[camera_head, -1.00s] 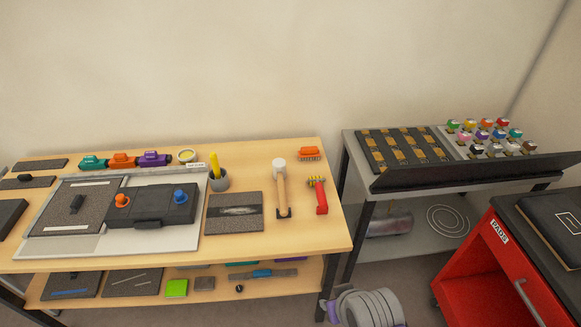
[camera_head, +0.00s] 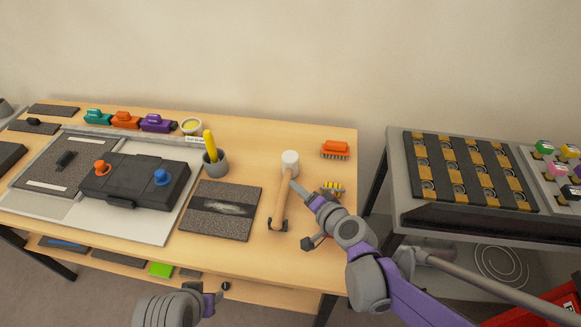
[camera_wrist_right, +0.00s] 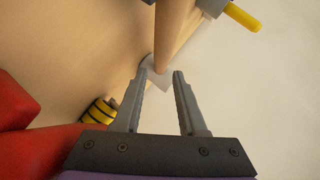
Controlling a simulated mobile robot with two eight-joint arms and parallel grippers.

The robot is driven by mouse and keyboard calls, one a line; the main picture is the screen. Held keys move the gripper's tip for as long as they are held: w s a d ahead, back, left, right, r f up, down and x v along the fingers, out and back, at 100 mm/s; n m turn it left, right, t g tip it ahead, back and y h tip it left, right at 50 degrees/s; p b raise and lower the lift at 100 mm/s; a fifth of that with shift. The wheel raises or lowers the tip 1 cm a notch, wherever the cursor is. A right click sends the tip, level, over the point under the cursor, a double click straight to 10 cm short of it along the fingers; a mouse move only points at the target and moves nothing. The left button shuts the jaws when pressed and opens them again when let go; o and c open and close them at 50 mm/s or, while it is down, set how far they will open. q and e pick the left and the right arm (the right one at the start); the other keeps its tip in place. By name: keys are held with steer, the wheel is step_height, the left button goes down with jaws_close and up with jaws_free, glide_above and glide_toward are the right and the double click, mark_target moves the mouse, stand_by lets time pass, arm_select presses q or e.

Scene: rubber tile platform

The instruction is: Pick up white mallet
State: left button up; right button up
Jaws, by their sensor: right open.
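The white mallet has a white head (camera_head: 290,163) and a pale wooden handle (camera_head: 281,205) pointing towards me. It is on the wooden table, with a small dark piece at the handle's near end. My right gripper (camera_head: 300,192) reaches in from the right, its tips close to the handle just below the head. In the right wrist view the gripper (camera_wrist_right: 163,78) is open and nothing is clamped between its fingers. The handle (camera_wrist_right: 174,30) shows just beyond the tips. Whether they touch it I cannot tell. My left arm shows at the bottom edge, without clear fingers.
A dark mat (camera_head: 222,222) and a cup (camera_head: 215,162) with a yellow tool stand left. A rack table (camera_head: 395,170) is right.

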mark_target(287, 180)
steer(key=x, duration=0.2)
steer(key=shift+w+a+f, duration=0.1)
steer(key=shift+w+a, duration=0.1)
steer(key=shift+a, duration=0.1)
steer(key=b+x, duration=0.1)
steer(key=x, duration=0.4)
steer(key=shift+d, duration=0.1)
jaws_close()
stand_by(1.0)
